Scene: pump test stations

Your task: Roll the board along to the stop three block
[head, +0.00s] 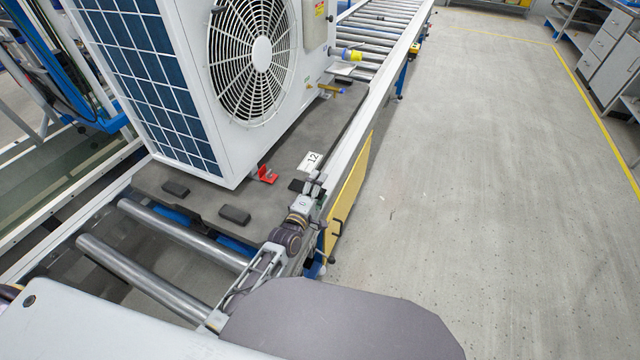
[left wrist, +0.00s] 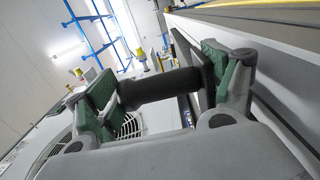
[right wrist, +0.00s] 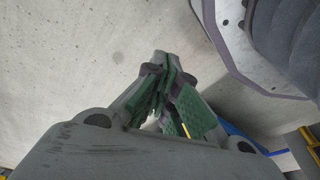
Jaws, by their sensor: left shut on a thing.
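The dark grey board (head: 240,185) lies on the conveyor rollers. It carries a large white fan unit (head: 215,160) and a white label reading 12 (head: 311,161). My left gripper (head: 312,187) is at the board's right edge, close to the label. In the left wrist view its green-padded fingers (left wrist: 155,88) are closed around a dark bar (left wrist: 165,88), which looks like a handle on the board. My right gripper (right wrist: 165,75) shows in the right wrist view with its fingertips together, above the floor. I cannot identify the stop three block.
Bare rollers (head: 385,25) run on beyond the unit, and more rollers (head: 150,265) lie on the near side. A small yellow-and-black piece (head: 414,48) sits on the right rail. A yellow panel (head: 350,190) hangs below the rail. The floor (head: 480,170) at right is clear.

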